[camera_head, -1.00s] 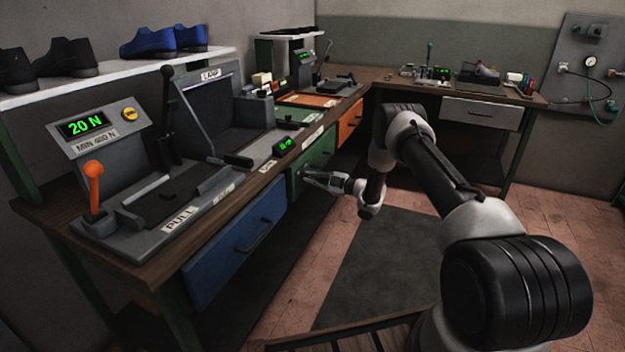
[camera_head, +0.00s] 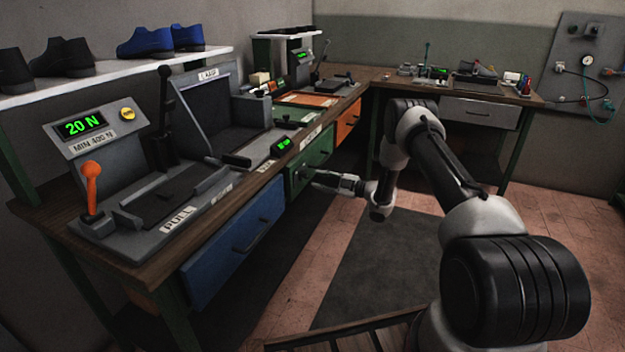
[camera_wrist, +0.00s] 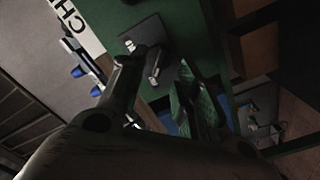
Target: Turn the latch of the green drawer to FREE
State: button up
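The green drawer (camera_head: 318,158) is in the bench front, between a blue and an orange drawer, and looks closed. Its latch (camera_head: 303,172) is a small grey piece on the drawer front. In the wrist view the latch (camera_wrist: 156,64) shows as a metallic lever on a grey plate against the green front (camera_wrist: 180,22); I cannot read its markings or setting. My gripper (camera_head: 318,181) is just right of the latch in the head view. In the wrist view my gripper (camera_wrist: 160,88) has its fingers spread, with the latch beyond the gap. Nothing is held; contact is not visible.
The blue drawer (camera_head: 235,240) with a dark handle is nearer, and the orange drawer (camera_head: 348,120) is farther along. The dark floor mat (camera_head: 375,260) is clear.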

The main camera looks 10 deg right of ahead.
jog(key=v, duration=0.7)
jog(key=shift+d, duration=0.15)
jog(key=shift+s, duration=0.15)
